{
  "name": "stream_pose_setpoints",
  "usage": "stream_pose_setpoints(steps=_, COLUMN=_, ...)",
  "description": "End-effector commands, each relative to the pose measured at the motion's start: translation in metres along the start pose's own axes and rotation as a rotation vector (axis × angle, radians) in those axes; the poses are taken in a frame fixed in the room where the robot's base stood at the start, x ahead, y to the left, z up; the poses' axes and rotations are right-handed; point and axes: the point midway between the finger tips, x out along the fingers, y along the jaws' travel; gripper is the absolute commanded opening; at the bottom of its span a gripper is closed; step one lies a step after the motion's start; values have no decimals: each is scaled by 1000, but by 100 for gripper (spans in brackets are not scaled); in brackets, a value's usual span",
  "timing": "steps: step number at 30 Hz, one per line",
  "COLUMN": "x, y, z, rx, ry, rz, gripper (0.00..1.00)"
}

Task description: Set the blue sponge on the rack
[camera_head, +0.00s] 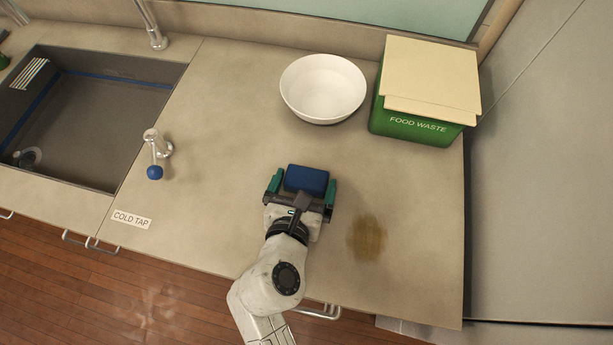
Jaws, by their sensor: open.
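The blue sponge (306,180) is a dark blue block on the beige counter, near the middle of the view. My gripper (302,184) is open, with one green-padded finger at the left of the sponge and the other at its right. The near edge of the sponge is partly hidden by the gripper. I cannot tell whether the fingers touch the sponge. No rack is clearly seen; a small striped piece (29,73) shows at the sink's left wall, and I cannot tell what it is.
A white bowl (323,88) and a green food waste bin (414,128) with a beige lid stand behind the sponge. A brown stain (367,238) lies to the right of my gripper. The counter between tap and gripper is clear.

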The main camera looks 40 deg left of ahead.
Motion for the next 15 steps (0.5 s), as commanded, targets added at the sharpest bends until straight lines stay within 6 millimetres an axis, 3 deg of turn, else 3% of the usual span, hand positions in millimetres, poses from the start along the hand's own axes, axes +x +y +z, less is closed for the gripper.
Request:
stream_pose_setpoints(steps=6, x=21, y=0, z=0, rx=0, ry=1, rz=0, gripper=100)
stream_pose_setpoints(steps=13, x=22, y=0, z=0, rx=0, ry=1, rz=0, gripper=100)
stream_pose_setpoints(steps=15, x=21, y=0, z=0, rx=0, ry=1, rz=0, gripper=93)
